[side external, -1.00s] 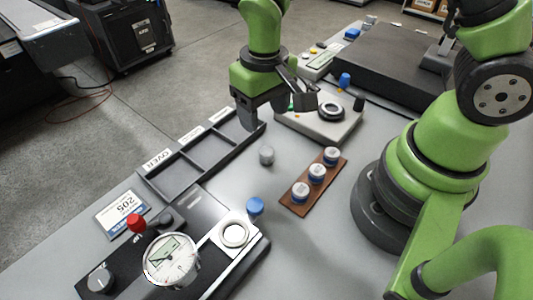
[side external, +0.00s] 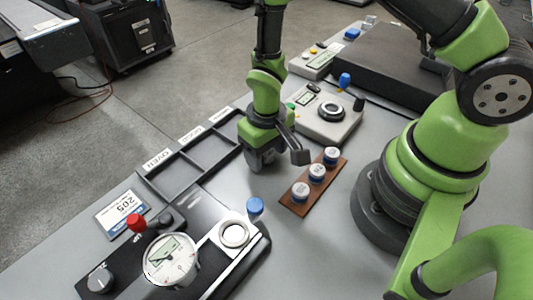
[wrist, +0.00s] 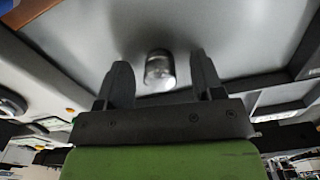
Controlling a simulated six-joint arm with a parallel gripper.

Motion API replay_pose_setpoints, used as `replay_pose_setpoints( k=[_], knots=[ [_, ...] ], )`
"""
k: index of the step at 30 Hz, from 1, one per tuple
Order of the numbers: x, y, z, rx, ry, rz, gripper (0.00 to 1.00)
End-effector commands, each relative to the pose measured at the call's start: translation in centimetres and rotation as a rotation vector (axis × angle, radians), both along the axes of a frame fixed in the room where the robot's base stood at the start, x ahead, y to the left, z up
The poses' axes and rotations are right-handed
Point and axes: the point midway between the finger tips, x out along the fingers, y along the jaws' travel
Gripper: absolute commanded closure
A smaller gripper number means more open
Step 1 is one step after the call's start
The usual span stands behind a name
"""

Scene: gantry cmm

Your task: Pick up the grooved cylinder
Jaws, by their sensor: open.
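The grooved cylinder (wrist: 160,71) is a small, shiny grey metal piece on the grey table. In the wrist view it shows between the two dark fingers of my gripper (wrist: 161,70), with a gap on each side. My gripper is open and holds nothing. In the side view my gripper (side external: 261,160) is low over the table and hides the cylinder.
A brown rack (side external: 302,197) with three capped pieces lies to the right of my gripper. A black sorting tray (side external: 178,178) is on the left. A dial gauge (side external: 171,260) stands in front, and a grey device (side external: 327,122) behind.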

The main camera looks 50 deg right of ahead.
Motion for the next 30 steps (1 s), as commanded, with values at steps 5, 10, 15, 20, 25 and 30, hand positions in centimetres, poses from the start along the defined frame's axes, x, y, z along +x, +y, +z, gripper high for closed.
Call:
replay_pose_setpoints(
  k=[5, 10, 15, 20, 25, 30],
  knots=[
    [0.0, 0.0, 0.0, 0.000, 0.000, 0.000, 0.43],
    [0.0, 0.0, 0.1, 0.000, 0.000, 0.000, 0.82],
    [0.0, 0.0, 0.1, 0.000, 0.000, 0.000, 0.92],
    [0.0, 0.0, 0.1, 0.000, -0.001, 0.000, 0.93],
    [0.1, 0.0, 1.1, 0.001, -0.002, 0.000, 0.93],
    [0.1, 0.0, 3.5, 0.001, -0.006, 0.001, 0.93]
  ],
)
